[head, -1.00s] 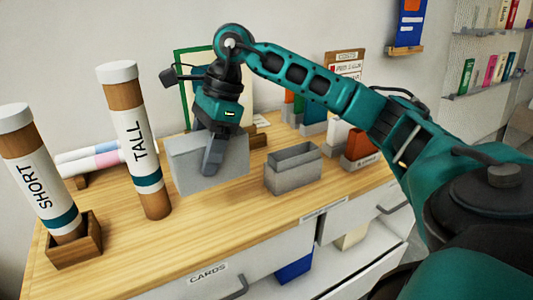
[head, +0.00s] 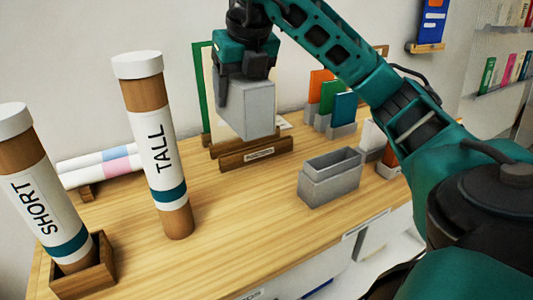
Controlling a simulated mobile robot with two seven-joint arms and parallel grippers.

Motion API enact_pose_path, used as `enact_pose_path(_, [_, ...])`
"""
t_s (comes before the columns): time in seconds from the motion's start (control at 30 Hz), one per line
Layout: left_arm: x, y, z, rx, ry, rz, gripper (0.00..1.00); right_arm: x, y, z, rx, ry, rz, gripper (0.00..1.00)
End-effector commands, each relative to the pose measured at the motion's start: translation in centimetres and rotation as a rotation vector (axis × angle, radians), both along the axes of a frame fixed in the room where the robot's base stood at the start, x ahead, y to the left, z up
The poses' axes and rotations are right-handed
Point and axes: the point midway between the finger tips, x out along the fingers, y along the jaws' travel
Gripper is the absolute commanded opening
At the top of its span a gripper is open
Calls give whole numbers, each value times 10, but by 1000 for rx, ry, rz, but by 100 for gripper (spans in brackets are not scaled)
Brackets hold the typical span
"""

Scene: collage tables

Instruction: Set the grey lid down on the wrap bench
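The grey lid (head: 253,109), a plain box-like shape, is in the air above the wooden bench top. My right gripper (head: 245,88), on the arm coming in from the right, is shut on it from above; one dark finger lies along its left side. The lid's underside is hidden. An open grey box (head: 330,185) stands on the bench, to the right of and below the lid. The wooden bench top (head: 235,225) carries these things; whether it is the wrap bench I cannot tell. My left gripper is not in view.
Tubes marked TALL (head: 158,150) and SHORT (head: 42,195) stand at left, SHORT in a wooden holder (head: 85,275). Coloured cards (head: 330,100) stand at the back right. The front middle of the bench is clear.

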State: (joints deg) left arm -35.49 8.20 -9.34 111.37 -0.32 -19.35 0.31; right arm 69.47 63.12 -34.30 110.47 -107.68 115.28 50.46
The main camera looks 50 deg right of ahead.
Motion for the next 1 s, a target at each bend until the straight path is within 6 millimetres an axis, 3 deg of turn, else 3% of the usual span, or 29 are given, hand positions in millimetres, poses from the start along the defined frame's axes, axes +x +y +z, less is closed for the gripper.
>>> enact_pose_path(0.03, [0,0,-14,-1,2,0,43,0,1,-22,0,6,2,36])
enact_pose_path(0.13, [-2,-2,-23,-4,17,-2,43,-1,0,-49,-2,8,3,36])
enact_pose_path(0.4, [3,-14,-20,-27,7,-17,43,-1,0,-115,-2,7,4,36])
enact_pose_path(1.0, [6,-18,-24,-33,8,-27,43,0,0,-183,-1,1,5,36])
